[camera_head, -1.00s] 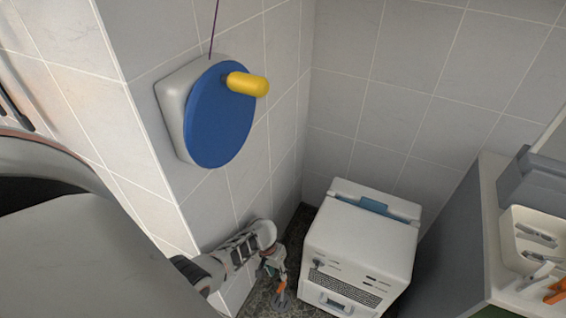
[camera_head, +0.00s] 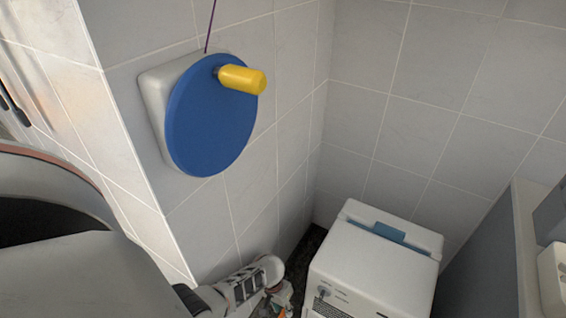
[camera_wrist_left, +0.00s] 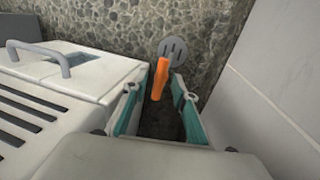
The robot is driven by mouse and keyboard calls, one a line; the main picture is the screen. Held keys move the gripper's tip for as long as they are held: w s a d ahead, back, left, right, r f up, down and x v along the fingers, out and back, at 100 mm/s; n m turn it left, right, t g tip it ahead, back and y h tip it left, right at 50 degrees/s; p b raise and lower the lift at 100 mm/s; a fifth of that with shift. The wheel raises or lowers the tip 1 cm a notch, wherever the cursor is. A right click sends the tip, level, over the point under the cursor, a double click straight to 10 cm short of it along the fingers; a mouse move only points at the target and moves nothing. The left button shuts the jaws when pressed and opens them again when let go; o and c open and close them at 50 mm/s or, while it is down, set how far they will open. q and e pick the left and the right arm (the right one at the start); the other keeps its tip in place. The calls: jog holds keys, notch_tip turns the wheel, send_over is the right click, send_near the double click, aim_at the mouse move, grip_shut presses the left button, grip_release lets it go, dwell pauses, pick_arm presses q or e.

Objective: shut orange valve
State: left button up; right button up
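The orange valve handle (camera_wrist_left: 159,80) shows in the left wrist view as a slim upright orange piece, just beyond and between the fingertips of my left gripper (camera_wrist_left: 160,95). The two teal-sided fingers stand apart, so this gripper is open, with a dark gap between them. I cannot tell whether either finger touches the handle. In the head view my left gripper (camera_head: 280,297) is low at the bottom edge, beside the white unit, and partly cut off. My right gripper is in neither view.
A white boxy unit (camera_head: 375,262) stands close beside the left gripper; its vents and handle fill the wrist view's left. A tiled wall (camera_wrist_left: 275,80) is close on the right. A round grey drain (camera_wrist_left: 172,50) lies beyond. A blue wheel (camera_head: 208,120) with yellow knob (camera_head: 243,79) hangs above.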

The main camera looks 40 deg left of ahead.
pick_arm(q)
grip_shut()
